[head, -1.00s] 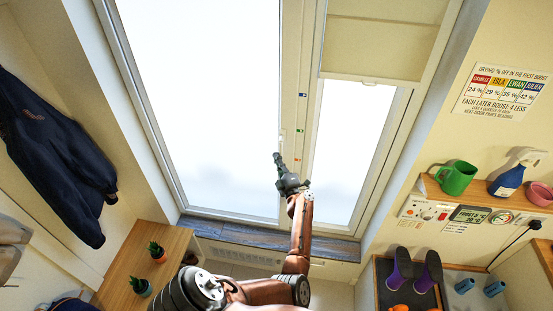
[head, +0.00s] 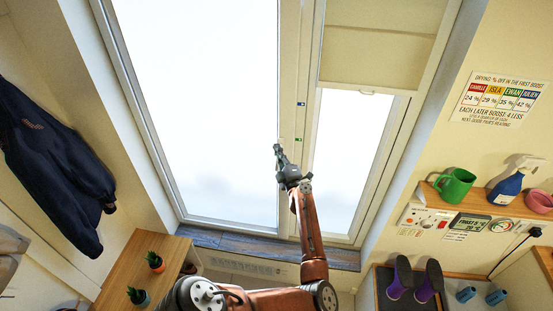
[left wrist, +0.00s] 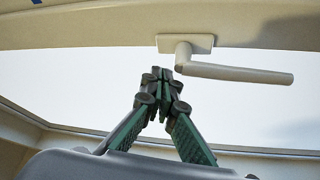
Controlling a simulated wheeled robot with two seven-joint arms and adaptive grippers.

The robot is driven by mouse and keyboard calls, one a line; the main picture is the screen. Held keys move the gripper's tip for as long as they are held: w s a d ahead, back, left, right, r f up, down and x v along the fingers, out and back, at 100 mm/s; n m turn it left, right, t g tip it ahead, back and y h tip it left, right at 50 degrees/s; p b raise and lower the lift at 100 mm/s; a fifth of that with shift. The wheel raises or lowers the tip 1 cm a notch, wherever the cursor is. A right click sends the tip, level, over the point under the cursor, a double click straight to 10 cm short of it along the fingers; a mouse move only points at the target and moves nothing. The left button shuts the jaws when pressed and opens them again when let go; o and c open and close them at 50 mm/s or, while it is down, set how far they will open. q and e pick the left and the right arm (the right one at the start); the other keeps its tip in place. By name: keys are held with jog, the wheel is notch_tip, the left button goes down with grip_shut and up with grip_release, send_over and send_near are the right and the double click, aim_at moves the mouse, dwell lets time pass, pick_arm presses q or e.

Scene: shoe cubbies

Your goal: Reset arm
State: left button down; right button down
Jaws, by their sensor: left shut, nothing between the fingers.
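My left arm reaches up from the bottom of the head view. My left gripper (head: 278,151) is in front of the window, beside the upright bar between its two panes. Its fingers are shut together and empty. In the left wrist view the shut fingertips (left wrist: 165,76) point up toward the window handle (left wrist: 235,73), which is a pale lever on the frame. The fingertips look just below and left of the lever; I cannot tell whether they touch it. My right gripper does not show.
A wooden shelf at right holds a green mug (head: 455,186), a blue spray bottle (head: 507,187) and a pink cup (head: 540,201). A dark jacket (head: 45,160) hangs at left, above a wooden top with small potted plants (head: 155,262).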

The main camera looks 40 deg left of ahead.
pick_arm(q)
jog(key=shift+s+a, duration=0.25)
jog(key=shift+s, duration=0.05)
jog(key=shift+d, duration=0.1)
